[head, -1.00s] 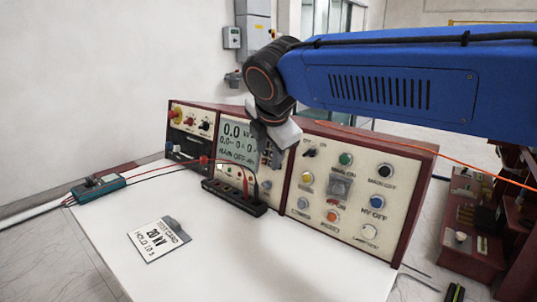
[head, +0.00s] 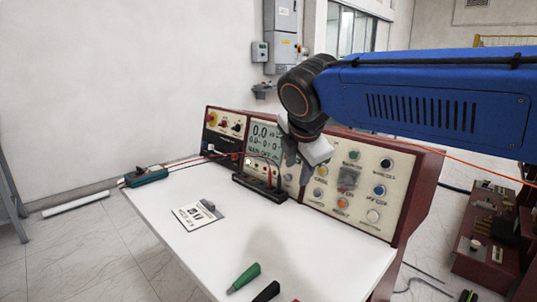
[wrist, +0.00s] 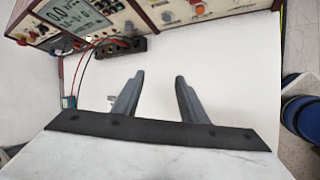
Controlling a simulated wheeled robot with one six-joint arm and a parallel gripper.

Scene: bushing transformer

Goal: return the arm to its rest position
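My blue arm (head: 430,100) reaches in from the right in the head view, its dark wrist bent downward. My gripper (head: 290,158) hangs in front of the control panel and hides part of it. In the wrist view my gripper (wrist: 157,82) has its two grey fingers apart, with nothing between them but white tabletop. The control panel (head: 345,190) is red-framed with a lit display and coloured buttons. Its lower edge also shows in the wrist view (wrist: 170,18).
The white table (head: 330,262) has bare room in front of the panel. On it are a test card (head: 197,214), a teal meter (head: 147,176) with leads, a black terminal block (head: 258,187) and green (head: 245,276) and black (head: 267,291) handles. Red equipment (head: 485,255) stands at right.

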